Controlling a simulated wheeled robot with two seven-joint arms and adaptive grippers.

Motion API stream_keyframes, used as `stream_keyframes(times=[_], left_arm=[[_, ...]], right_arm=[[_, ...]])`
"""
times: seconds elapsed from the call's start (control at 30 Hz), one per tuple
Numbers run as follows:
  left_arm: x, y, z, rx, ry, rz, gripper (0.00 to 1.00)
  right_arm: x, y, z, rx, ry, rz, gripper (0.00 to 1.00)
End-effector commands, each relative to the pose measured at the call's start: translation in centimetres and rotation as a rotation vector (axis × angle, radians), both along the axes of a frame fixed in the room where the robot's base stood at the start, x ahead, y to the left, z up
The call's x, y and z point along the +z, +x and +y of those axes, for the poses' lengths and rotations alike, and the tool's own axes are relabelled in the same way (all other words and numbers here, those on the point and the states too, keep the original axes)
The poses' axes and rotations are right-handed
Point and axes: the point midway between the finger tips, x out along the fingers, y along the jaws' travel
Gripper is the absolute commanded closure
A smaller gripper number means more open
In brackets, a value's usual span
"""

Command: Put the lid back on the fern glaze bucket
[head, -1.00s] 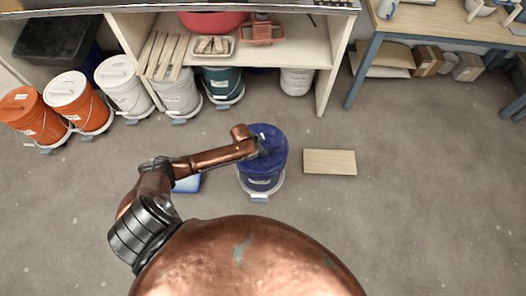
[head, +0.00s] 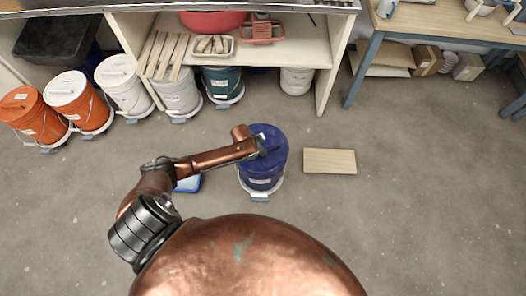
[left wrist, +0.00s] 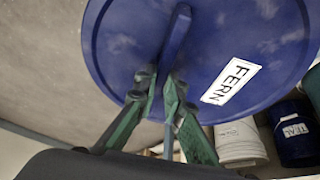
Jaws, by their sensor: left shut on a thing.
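The blue fern lid (head: 275,136) has a raised bar handle and a white label reading FERN; it also shows large in the left wrist view (left wrist: 240,35). My left gripper (head: 261,146) is shut on the bar handle, with a finger on each side of it in the left wrist view (left wrist: 165,90). I cannot tell whether the lid is seated or a little above the rim. My right gripper is out of view.
A wooden board (head: 330,161) lies on the floor right of the bucket. A light-blue item (head: 188,184) is partly hidden under my left arm. Floor to the right is clear.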

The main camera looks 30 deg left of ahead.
Motion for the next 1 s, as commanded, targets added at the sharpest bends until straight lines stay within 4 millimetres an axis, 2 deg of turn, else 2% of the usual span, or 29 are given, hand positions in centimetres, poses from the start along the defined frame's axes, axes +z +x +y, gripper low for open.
stream_keyframes(times=[0.43, 0.47, 0.7, 0.93, 1.0], left_arm=[[-0.09, 0.08, 0.0, 0.0, 0.0, -0.002, 1.0], [-0.09, 0.08, 0.0, 0.0, 0.0, -0.002, 0.89], [-0.11, 0.05, 0.02, 0.0, 0.0, -0.001, 0.72], [-0.19, -0.04, 0.03, 0.001, 0.0, 0.001, 0.7], [-0.19, -0.04, 0.03, 0.001, 0.0, 0.001, 0.65]], right_arm=[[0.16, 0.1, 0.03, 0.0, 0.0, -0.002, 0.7], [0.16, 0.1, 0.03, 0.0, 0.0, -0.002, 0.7], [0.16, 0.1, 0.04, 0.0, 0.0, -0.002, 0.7], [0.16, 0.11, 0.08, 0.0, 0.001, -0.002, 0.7], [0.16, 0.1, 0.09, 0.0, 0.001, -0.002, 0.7]])
